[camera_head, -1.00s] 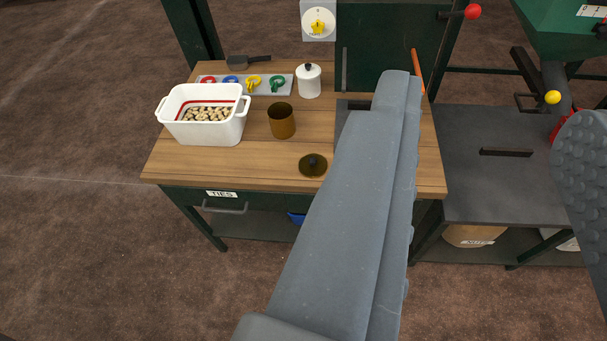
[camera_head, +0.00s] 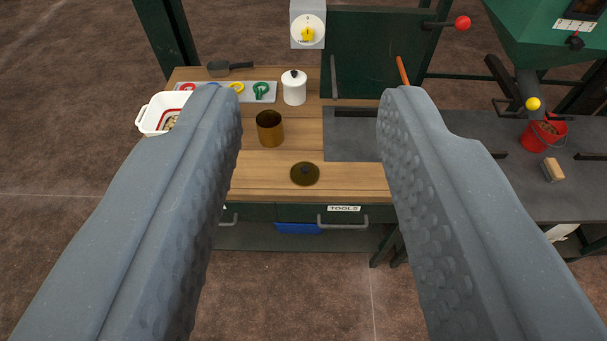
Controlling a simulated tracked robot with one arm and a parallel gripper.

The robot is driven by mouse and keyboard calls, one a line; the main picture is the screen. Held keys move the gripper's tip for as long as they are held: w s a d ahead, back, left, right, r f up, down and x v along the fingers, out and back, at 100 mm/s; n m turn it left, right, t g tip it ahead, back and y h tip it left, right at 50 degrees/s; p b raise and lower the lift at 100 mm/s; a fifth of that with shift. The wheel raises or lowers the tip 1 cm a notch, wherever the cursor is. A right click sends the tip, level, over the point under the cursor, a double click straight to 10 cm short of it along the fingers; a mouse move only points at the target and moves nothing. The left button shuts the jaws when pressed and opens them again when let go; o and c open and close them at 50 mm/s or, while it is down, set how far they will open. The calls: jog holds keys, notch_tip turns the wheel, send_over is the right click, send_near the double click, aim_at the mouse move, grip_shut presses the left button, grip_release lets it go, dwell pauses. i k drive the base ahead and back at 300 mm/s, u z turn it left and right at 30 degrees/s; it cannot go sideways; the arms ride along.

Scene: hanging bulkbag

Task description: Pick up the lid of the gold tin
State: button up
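The gold tin (camera_head: 270,130) stands open on the wooden bench top. Its round, dark gold lid (camera_head: 305,174) lies flat near the bench's front edge, in front of the tin and a little to its right, with a dark knob on top. My gripper (camera_head: 309,98) is open and empty. Its two grey, studded fingers frame the tin and the lid in the picture. The lid shows between them, apart from both fingers, and the fingers look well short of the bench.
A white canister (camera_head: 294,88) stands behind the tin. A white dish (camera_head: 160,112) is partly hidden by the left finger. A grey tray (camera_head: 262,92) holds coloured clips, with a scoop (camera_head: 228,68) behind. A dark plate (camera_head: 350,140) lies right of the tin. A red bucket (camera_head: 543,134) stands farther right.

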aim_at(302, 173)
jog(key=u, duration=0.05)
jog(key=i, duration=1)
jog(key=z, duration=0.05)
